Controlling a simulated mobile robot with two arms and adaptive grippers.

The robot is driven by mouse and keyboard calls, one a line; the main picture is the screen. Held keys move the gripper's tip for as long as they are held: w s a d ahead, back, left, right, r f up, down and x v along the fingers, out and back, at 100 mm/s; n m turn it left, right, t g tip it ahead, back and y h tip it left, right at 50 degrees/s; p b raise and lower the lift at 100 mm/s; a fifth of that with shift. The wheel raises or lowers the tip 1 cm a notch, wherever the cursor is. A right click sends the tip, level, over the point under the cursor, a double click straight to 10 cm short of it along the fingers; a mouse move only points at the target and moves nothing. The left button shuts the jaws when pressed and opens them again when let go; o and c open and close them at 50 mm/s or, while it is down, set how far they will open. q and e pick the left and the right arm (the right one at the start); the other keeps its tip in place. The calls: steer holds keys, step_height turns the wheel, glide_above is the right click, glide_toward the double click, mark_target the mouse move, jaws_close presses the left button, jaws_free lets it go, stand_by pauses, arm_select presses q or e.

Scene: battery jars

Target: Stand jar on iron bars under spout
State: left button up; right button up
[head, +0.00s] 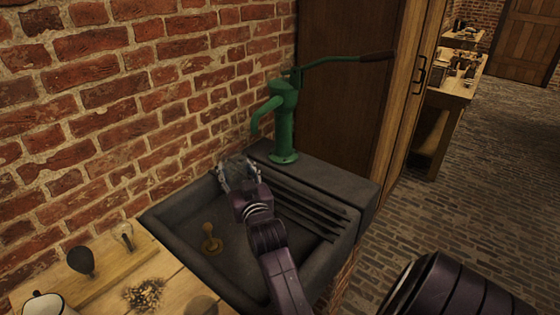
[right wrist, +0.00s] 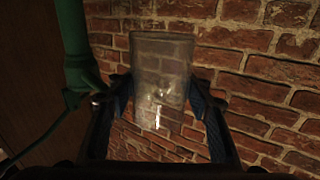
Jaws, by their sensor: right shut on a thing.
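My right gripper (head: 240,178) is shut on a clear glass jar (right wrist: 160,60), with one finger on each side of it in the right wrist view. In the head view the jar is faint against the dark sink and brick wall, near the sink's back edge. It is held left of the iron bars (head: 312,216), which lie across the right part of the stone sink. The green pump's spout (head: 256,122) hangs above and a little to the right of the gripper. The jar's base and any gap beneath it are hard to make out. My left gripper is out of view.
The dark stone sink (head: 160,216) holds a wooden-handled object (head: 210,240). The green pump (head: 284,125) stands on the back ledge by the brick wall. A wooden counter (head: 110,270) at lower left carries a mug (head: 42,303) and small items. The bars look bare.

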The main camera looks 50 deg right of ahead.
steer(key=w+d+m+g+h+b, duration=0.2)
steer(key=w+d+m+h+b, duration=0.3)
steer(key=d, duration=0.8)
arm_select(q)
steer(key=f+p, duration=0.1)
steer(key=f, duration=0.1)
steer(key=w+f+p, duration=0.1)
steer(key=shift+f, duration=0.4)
arm_select(e)
step_height(320, 180, down, 11)
steer(key=w+n+y, duration=0.1)
steer(key=n, duration=0.1)
steer(key=shift+w+g, duration=0.15)
steer(key=shift+g, duration=0.15)
steer(key=o, duration=1.3)
steer(key=shift+d+f, duration=0.1)
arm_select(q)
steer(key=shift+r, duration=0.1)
